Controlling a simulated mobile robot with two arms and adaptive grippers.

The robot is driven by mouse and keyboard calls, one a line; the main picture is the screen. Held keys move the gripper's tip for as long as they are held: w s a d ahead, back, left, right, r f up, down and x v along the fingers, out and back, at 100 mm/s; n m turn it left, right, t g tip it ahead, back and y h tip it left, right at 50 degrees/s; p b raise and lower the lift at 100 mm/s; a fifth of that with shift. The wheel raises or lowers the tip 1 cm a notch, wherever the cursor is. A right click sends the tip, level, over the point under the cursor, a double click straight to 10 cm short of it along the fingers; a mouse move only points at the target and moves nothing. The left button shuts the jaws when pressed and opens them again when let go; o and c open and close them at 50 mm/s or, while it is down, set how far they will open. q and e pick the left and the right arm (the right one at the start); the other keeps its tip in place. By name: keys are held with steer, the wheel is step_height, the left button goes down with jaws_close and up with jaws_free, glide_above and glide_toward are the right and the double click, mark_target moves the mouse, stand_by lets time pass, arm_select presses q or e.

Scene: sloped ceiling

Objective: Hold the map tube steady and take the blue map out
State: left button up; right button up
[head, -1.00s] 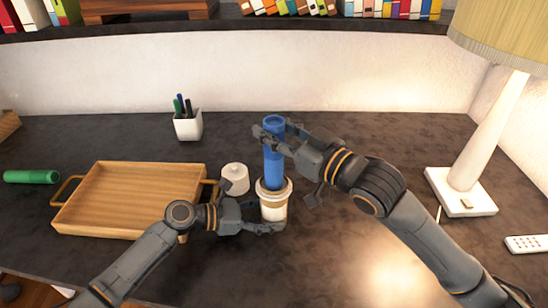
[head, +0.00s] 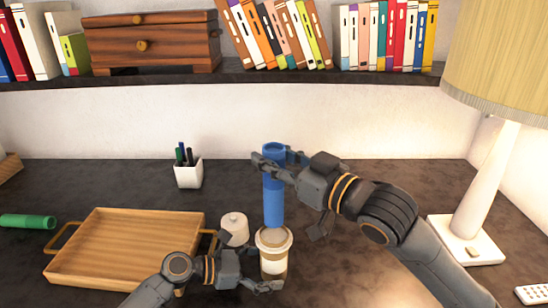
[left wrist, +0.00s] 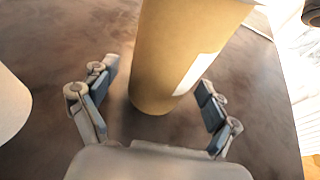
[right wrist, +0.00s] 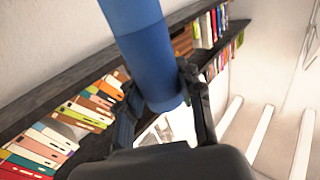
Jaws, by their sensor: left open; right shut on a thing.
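The tan map tube (head: 274,262) with a white label stands upright on the desk. It also shows in the left wrist view (left wrist: 170,60). My left gripper (head: 270,284) is open around its lower part, one finger on each side (left wrist: 160,100). The blue map (head: 273,200) is a rolled cylinder, upright above the tube. Its lower end meets the tube's far rim in the head view; I cannot tell whether it is clear of the tube. My right gripper (head: 272,168) is shut on the map near its top end, which also shows in the right wrist view (right wrist: 150,60).
A white lidded pot (head: 234,228) stands just left of the tube. A wooden tray (head: 130,245) lies further left, with a green roll (head: 28,221) beyond it. A pen cup (head: 188,173) stands behind. A lamp (head: 480,200) stands right. A bookshelf (head: 300,77) runs above.

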arm_select(q)
steer(key=shift+a, duration=0.1)
steer(key=v, duration=1.2)
steer(key=shift+s, duration=0.1)
